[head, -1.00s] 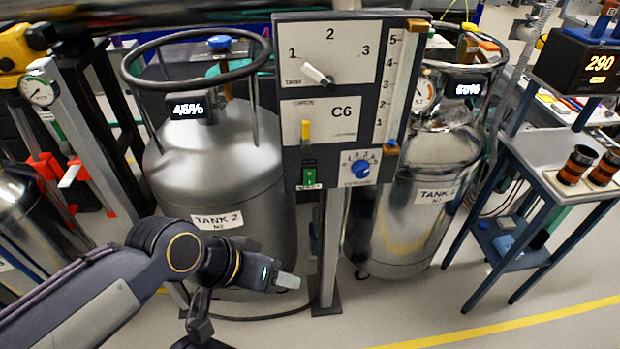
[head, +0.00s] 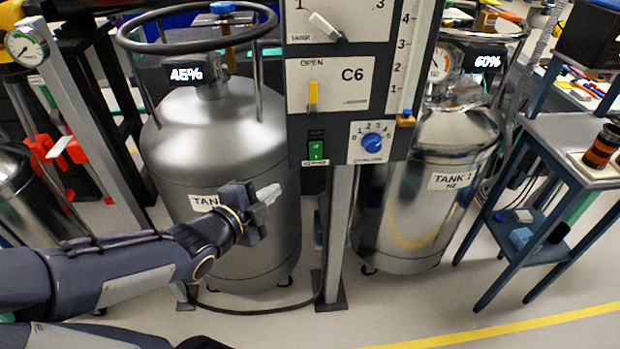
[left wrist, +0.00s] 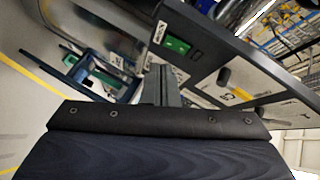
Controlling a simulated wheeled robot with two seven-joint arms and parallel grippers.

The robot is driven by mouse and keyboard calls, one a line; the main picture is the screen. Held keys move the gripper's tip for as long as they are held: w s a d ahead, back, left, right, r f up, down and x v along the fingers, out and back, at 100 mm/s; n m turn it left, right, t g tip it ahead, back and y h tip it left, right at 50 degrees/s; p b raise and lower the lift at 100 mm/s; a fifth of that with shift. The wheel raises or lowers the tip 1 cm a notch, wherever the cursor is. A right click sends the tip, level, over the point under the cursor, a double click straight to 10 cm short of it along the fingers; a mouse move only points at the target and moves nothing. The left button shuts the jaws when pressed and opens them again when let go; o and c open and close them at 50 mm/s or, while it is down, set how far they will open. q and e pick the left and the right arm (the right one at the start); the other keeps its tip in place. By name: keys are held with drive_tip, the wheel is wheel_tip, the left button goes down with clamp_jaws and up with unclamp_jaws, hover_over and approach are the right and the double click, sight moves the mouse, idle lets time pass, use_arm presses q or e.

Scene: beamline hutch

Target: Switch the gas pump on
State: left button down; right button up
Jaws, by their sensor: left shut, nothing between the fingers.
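A green switch (head: 316,149) sits at the lower left of the grey control panel (head: 296,120), with a small label under it that is too small to read. In the left wrist view the green switch (left wrist: 177,46) shows near the top middle. My left gripper (head: 268,194) is shut and empty. My right gripper is in no view.
Above the switch is a yellow lever (head: 313,97); to its right is a blue knob (head: 371,142). A post (head: 338,235) carries the panel. Metal tanks (head: 215,150) (head: 415,215) flank it. A blue cart (head: 560,150) stands at right, with clear floor in front.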

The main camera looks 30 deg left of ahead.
use_arm(q)
drive_tip(key=m, duration=0.1)
drive_tip(key=d+m+t+h, duration=0.1)
drive_tip(key=m, duration=0.1)
drive_tip(key=d+m+h+b, duration=0.1)
drive_tip(key=m, duration=0.1)
drive_tip(key=shift+d+f, duration=0.15)
drive_tip(key=shift+f, duration=0.15)
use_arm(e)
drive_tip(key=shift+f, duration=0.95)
use_arm(q)
approach(321, 158)
drive_tip(key=w+d, duration=0.2)
drive_tip(key=d, duration=0.1)
drive_tip(key=w+a, duration=0.1)
drive_tip(key=w+a+f, duration=0.1)
drive_tip(key=w, duration=0.1)
drive_tip(key=shift+w, duration=0.35)
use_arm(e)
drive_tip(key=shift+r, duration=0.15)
use_arm(q)
drive_tip(key=shift+f, duration=0.1)
